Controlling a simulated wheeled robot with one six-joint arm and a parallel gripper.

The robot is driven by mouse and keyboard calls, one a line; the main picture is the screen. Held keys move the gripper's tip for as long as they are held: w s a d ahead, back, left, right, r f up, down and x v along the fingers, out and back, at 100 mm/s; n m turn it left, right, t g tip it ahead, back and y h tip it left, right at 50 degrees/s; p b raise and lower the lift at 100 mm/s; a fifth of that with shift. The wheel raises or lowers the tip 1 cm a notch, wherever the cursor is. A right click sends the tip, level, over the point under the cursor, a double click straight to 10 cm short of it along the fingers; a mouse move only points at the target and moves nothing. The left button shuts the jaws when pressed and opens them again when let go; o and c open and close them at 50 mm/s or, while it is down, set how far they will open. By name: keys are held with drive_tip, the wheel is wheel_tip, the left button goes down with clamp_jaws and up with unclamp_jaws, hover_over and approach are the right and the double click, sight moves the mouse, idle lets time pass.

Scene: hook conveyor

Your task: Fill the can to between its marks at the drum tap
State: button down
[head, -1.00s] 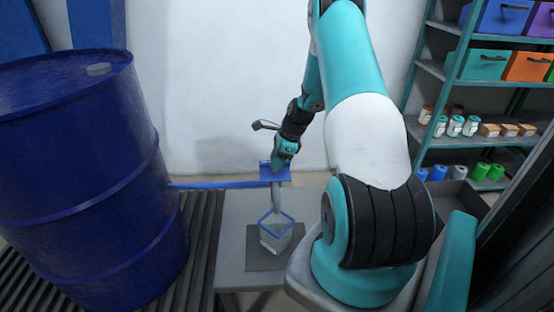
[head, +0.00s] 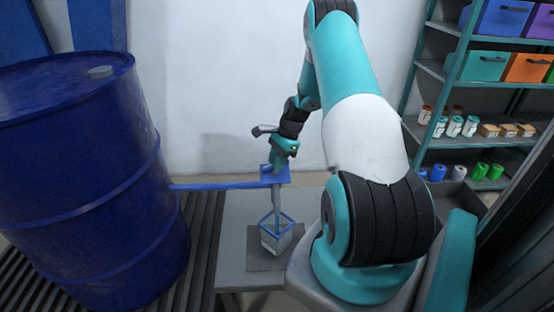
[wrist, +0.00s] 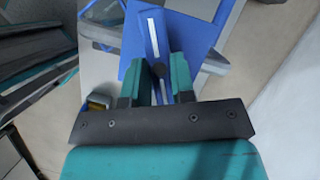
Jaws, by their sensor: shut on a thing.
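The can (head: 269,241), clear-sided with blue edges, stands upright below the tap. A pale grey column hangs from the tap to the can; I cannot tell whether it is liquid or spout. The can's marks and level are too small to read.
The can stands on a dark mat (head: 260,263) on a grey table (head: 234,235). A shelf rack (head: 475,80) with bins and jars stands at the right. A pale wall closes the back.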

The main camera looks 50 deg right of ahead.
drive_tip(key=shift+w+n+g, duration=0.15)
drive_tip(key=shift+n+g, duration=0.55)
drive_tip(key=shift+n, duration=1.3)
drive_tip(key=c, duration=1)
unclamp_jaws()
drive_tip(key=shift+o, duration=0.2)
drive_tip(key=shift+d+r, duration=0.1)
drive_tip(key=v, duration=1.7)
drive_tip(key=shift+d, duration=0.2)
drive_tip(key=shift+w, duration=0.15)
